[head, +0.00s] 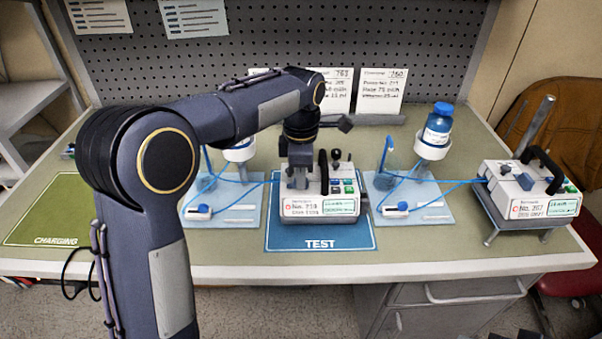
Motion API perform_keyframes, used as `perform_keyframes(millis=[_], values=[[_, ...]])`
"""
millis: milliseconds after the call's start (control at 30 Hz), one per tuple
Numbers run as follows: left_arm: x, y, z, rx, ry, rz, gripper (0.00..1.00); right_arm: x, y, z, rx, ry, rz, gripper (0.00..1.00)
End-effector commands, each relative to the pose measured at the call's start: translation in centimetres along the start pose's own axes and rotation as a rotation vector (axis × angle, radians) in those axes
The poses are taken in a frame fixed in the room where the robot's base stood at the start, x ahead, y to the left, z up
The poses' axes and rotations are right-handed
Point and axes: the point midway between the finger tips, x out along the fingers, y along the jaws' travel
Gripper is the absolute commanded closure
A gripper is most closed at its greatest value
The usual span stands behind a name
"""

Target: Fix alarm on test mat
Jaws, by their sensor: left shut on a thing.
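A white infusion pump (318,207) with a green-lit screen, a label and a black handle sits on the blue test mat (320,240) in the middle of the bench. My left gripper (298,180) points down onto the top left of this pump, shut on a part there that its fingers mostly hide. A second white pump (543,208) with a black handle stands on a raised stand at the right. Blue tubing runs to both pumps. I cannot read any alarm state on the screens. My right gripper is not in view.
A green charging mat (55,215) lies bare at the left. Light-blue trays (440,214) with tubing and clamps flank the test mat. A blue-capped bottle (436,128) stands at the right. Printed cards (381,91) stand at the back.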

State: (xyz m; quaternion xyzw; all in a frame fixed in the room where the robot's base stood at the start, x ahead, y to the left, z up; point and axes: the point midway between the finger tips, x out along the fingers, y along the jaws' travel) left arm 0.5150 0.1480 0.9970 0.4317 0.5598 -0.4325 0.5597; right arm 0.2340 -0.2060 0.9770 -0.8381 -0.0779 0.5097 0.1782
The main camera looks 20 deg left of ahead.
Motion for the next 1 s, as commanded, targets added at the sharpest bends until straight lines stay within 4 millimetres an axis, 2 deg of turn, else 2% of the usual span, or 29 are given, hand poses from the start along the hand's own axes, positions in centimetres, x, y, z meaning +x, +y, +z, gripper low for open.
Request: perform_keyframes(millis=[367,1000], values=[[-0.3,0.0,0.0,0.228,0.001,0.000,1.00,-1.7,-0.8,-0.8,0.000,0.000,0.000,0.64],[-0.3,0.2,0.0,0.835,0.001,0.001,1.00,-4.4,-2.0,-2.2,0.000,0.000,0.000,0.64]])
